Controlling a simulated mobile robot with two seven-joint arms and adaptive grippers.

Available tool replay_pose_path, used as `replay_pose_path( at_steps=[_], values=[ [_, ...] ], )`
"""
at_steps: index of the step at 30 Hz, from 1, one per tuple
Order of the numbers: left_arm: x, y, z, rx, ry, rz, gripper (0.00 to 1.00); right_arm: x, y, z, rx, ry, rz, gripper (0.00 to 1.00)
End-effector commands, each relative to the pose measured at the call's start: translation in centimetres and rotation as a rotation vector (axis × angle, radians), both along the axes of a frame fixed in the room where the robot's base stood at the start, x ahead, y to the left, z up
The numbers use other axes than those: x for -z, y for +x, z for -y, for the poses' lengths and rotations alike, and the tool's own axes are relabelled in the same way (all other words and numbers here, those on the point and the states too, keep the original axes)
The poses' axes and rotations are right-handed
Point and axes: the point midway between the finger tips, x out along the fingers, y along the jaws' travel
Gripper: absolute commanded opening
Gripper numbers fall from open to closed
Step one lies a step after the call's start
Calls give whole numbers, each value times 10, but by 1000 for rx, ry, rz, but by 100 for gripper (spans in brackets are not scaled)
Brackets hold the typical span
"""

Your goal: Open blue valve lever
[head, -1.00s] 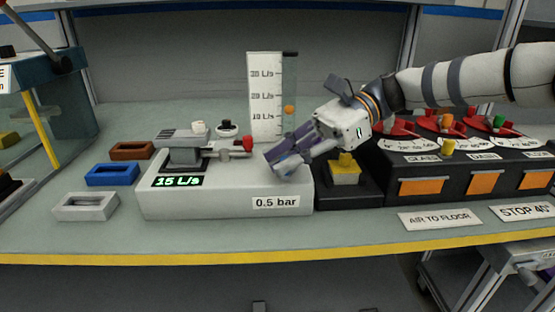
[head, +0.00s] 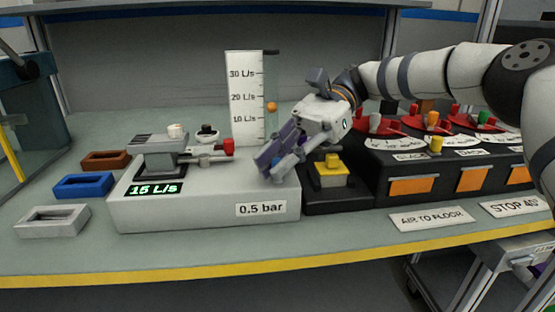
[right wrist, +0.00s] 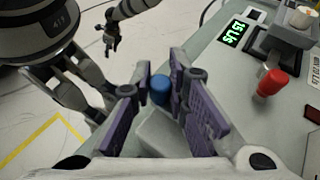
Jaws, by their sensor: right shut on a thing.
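The blue valve lever's knob (right wrist: 161,88) shows in the right wrist view between the purple fingers of my right gripper (right wrist: 165,95), which is shut on it. In the head view my right gripper (head: 272,165) is at the right end of the light grey valve box (head: 200,210) and hides the blue lever. A red-tipped lever (head: 228,147) stands left of the gripper on the same box; it also shows in the right wrist view (right wrist: 271,82). My left gripper (right wrist: 111,42) is small and far off in the right wrist view, away from the box; its jaws are unclear.
The box display (head: 154,188) reads 15 L/s and its label (head: 261,208) 0.5 bar. A yellow button (head: 332,172) sits close right of my gripper, beside a black panel (head: 385,160) with red knobs. A flow gauge (head: 245,98) stands behind.

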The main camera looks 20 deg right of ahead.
Motion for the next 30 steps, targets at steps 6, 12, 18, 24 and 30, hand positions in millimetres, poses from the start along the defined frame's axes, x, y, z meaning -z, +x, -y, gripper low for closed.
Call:
replay_pose_path(
  at_steps=[6, 12, 18, 24, 30],
  values=[
    [1, -1, 0, 0, 0, -2, 40, 5, -2, 0, -5, -7, -11, 36],
    [0, 0, 0, 0, 0, -1, 40, 3, -1, 0, -2, -5, -6, 36],
    [0, 0, 0, 0, 0, 0, 40, -17, 0, 0, -1, -3, 0, 36],
    [0, 0, 0, 0, 0, 0, 40, -67, -1, 0, -3, -6, -1, 36],
    [0, 0, 0, 0, 0, 0, 40, -94, -1, 0, -3, -7, -6, 36]
  ],
)
